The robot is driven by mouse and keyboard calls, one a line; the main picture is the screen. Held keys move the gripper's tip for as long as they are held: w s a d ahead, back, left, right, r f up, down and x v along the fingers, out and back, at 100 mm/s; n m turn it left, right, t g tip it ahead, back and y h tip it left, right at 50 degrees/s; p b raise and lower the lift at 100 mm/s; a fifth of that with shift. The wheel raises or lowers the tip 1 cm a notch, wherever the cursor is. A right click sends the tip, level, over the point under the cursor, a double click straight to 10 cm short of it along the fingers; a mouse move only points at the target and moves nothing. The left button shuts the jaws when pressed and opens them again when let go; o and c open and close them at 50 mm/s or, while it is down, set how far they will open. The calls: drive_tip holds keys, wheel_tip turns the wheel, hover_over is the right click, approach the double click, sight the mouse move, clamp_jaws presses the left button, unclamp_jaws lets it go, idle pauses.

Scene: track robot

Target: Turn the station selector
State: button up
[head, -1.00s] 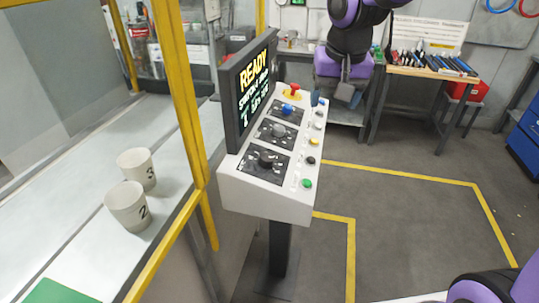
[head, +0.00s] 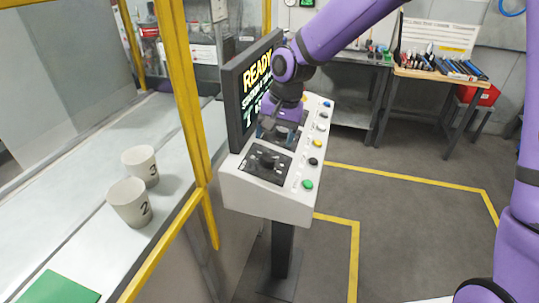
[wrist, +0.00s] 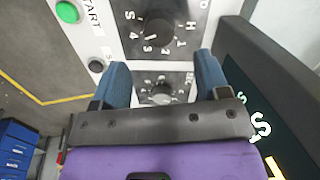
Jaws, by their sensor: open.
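The console (head: 265,196) has a sloped white panel with several dial plates in a row. The nearest dial has a black knob (head: 267,158); the wrist view shows this dark knob (wrist: 157,32) ringed by numbers and letters. A grey knob (wrist: 161,97) on the middle dial appears between my blue fingertips in the wrist view. My gripper (wrist: 163,78) is open and points down over that dial. Whether the fingers touch the knob I cannot tell. In the head view my gripper (head: 277,128) hides the middle dial and much of the far one. The dial names are not readable.
The screen (head: 249,88) reading READY stands close along the panel's left side. Coloured buttons, including a green one (head: 308,184), line the right side. A yellow post (head: 180,90) and two numbered cups (head: 130,203) are at left. Open floor lies to the right.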

sight(269, 157)
drive_tip(key=x, duration=0.7)
drive_tip(key=shift+f, duration=0.1)
drive_tip(key=c, duration=0.9)
